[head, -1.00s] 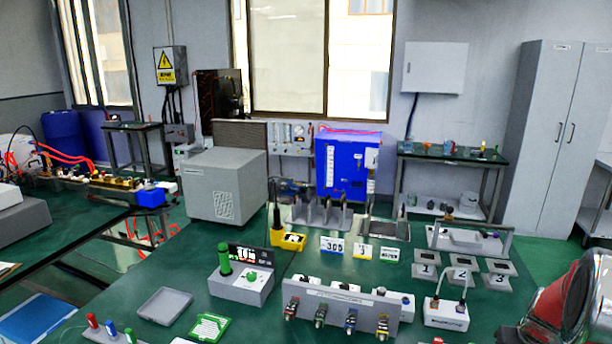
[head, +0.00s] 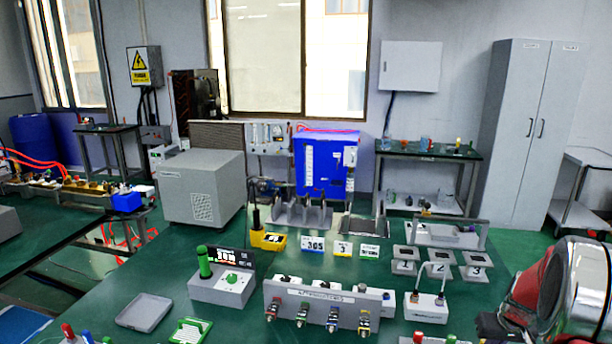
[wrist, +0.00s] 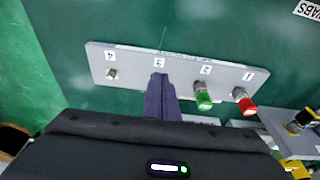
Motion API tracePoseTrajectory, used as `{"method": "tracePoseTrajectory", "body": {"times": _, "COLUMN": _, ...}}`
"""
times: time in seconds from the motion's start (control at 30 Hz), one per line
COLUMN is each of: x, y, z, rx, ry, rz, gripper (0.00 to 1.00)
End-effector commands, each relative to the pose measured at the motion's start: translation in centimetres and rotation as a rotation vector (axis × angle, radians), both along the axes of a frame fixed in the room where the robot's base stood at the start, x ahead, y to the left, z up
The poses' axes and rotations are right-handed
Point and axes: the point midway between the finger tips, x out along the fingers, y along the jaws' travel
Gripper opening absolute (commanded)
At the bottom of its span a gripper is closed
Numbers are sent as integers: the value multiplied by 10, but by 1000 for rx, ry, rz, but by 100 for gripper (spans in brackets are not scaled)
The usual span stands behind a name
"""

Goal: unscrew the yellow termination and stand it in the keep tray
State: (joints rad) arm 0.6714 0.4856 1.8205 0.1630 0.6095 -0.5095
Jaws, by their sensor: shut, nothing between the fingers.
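A yellow-marked termination (head: 365,321) is at the right end of the grey connector panel (head: 322,306) in the head view, beside blue, green and red ones. A yellow part (wrist: 295,170) shows at the lower right edge of the wrist view; I cannot tell if it is the same piece. A shallow grey empty tray (head: 145,312) lies at the left of the bench; no label on it is readable. My gripper (wrist: 160,78) is shut and empty in the wrist view, in front of position 3 of a numbered grey board. Its fingertips are out of the head view.
The numbered board (wrist: 135,62) carries a green cap (wrist: 203,97) at 2, a red cap (wrist: 242,100) at 1 and a bare post (wrist: 112,74) at 4. A grey box with a green handle (head: 205,262) stands between tray and panel. Small numbered stands (head: 440,268) are behind.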

Motion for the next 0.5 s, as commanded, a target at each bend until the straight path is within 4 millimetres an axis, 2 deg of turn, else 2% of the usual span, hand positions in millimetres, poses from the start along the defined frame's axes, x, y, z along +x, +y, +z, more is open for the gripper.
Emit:
{"method": "tracePoseTrajectory", "body": {"times": 0.3, "x": 1, "y": 0, "z": 28, "rx": -1, "ry": -2, "rz": -1, "gripper": 0}}
{"method": "tracePoseTrajectory", "body": {"times": 0.5, "x": 0, "y": 0, "z": 38, "rx": 0, "ry": -1, "rz": -1, "gripper": 0}}
